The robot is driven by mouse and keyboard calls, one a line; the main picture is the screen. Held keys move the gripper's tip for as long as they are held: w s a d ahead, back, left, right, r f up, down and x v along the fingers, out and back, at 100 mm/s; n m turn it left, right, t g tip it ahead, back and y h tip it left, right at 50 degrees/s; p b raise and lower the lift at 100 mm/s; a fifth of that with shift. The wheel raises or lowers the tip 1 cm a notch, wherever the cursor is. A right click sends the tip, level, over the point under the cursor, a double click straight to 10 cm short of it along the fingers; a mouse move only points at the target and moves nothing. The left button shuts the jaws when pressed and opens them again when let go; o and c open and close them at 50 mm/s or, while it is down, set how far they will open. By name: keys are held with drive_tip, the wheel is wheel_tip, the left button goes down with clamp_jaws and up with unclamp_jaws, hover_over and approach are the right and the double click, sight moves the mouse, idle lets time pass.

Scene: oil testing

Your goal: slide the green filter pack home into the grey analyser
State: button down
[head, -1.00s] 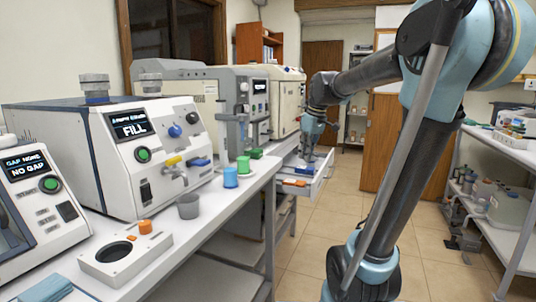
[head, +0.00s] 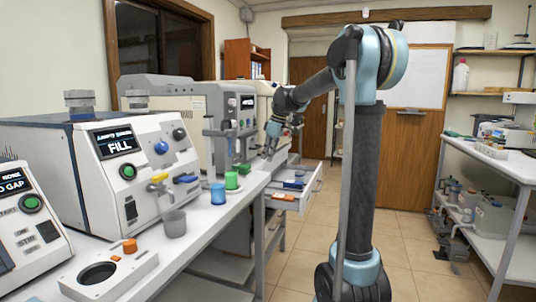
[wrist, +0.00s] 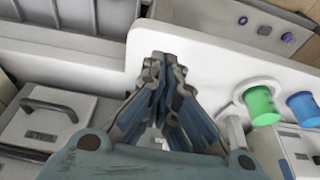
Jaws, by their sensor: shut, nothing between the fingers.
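The grey analyser (head: 230,115) stands on the bench, with a small screen on its front. A small green block (head: 243,168), which looks like the green filter pack, sits low at the analyser's front, behind the green cup (head: 231,181). I cannot tell how deep it sits. My gripper (head: 270,150) is by the bench edge, right of the analyser, apart from the block. In the wrist view my gripper (wrist: 168,62) has its fingers together with nothing between them. The green cup also shows there (wrist: 261,105), but I cannot make out the block.
A blue cup (head: 218,194) and a grey cup (head: 174,223) stand nearer on the bench. An open drawer (head: 298,195) with blue and orange items juts into the aisle. The white FILL machine (head: 120,165) is at left.

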sight(248, 165)
drive_tip(key=x, duration=0.6)
drive_tip(key=shift+f, duration=0.1)
drive_tip(key=shift+w+a, duration=0.2)
drive_tip(key=shift+a, duration=0.4)
drive_tip(key=shift+w+a, duration=0.2)
drive_tip(key=shift+a, duration=0.35)
drive_tip(key=shift+w+a, duration=0.3)
drive_tip(key=shift+a, duration=0.4)
drive_tip(key=shift+w+a+r, duration=0.1)
drive_tip(key=shift+w+a, duration=0.15)
drive_tip(key=shift+a, duration=0.6)
drive_tip(key=shift+w+a+r, duration=0.1)
drive_tip(key=shift+w+a, duration=0.2)
drive_tip(key=shift+a, duration=0.5)
